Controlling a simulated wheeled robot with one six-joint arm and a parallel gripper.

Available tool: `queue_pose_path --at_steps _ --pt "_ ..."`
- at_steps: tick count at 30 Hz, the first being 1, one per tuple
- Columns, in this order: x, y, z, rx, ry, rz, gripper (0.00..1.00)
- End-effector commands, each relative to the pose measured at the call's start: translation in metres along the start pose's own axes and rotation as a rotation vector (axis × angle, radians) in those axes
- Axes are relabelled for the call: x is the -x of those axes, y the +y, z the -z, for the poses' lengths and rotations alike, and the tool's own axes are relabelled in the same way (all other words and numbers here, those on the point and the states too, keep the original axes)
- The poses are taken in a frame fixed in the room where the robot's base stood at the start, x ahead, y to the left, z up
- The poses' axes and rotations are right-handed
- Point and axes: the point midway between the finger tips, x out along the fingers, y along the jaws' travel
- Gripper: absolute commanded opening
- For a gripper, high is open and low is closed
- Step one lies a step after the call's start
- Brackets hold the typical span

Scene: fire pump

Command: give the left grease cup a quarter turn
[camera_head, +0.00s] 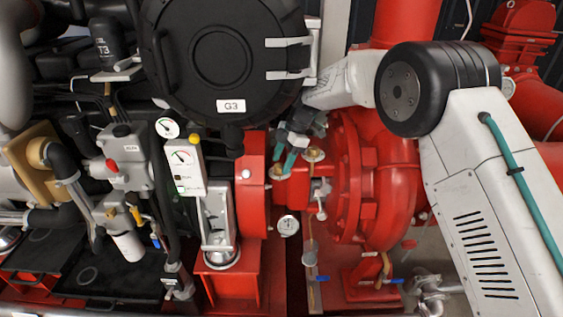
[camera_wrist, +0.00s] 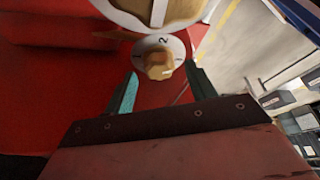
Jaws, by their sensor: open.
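In the head view, my gripper (camera_head: 283,166) is over the red pump housing, with its teal fingers pointing down. A brass grease cup (camera_head: 314,155) stands just to the right of the fingers. The left grease cup is mostly hidden by the fingers in that view. In the wrist view, a brass knob (camera_wrist: 158,66) on a white dial marked 2 lies ahead, between my open gripper's (camera_wrist: 160,82) two teal fingertips. The fingers appear apart from the knob. A larger brass and white round part (camera_wrist: 160,12) is cut off at the top edge.
The large black round cover marked G3 (camera_head: 222,50) is above and left of my gripper. The red pump casing (camera_head: 385,185) is close on the right. A small gauge (camera_head: 288,226) and a lever valve (camera_head: 320,195) sit below. Open floor (camera_wrist: 240,45) shows in the wrist view.

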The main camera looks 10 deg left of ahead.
Motion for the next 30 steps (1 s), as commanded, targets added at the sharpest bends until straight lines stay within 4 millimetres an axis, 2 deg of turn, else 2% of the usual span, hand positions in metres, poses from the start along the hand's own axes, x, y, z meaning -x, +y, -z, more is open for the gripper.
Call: queue_pose_path --at_steps 3,11,16,22,30 --pt "-0.007 0.0002 0.0004 0.001 -0.001 -0.001 0.56" --pt "-0.0085 0.0002 0.0003 0.0 -0.001 -0.001 0.56" --pt "-0.0083 0.0002 0.0003 0.0 -0.001 -0.002 0.11" --pt "-0.0081 -0.0004 0.0003 -0.034 -0.001 -0.016 0.11" --pt "-0.008 -0.0024 0.0009 -0.317 -0.002 -0.134 0.11"
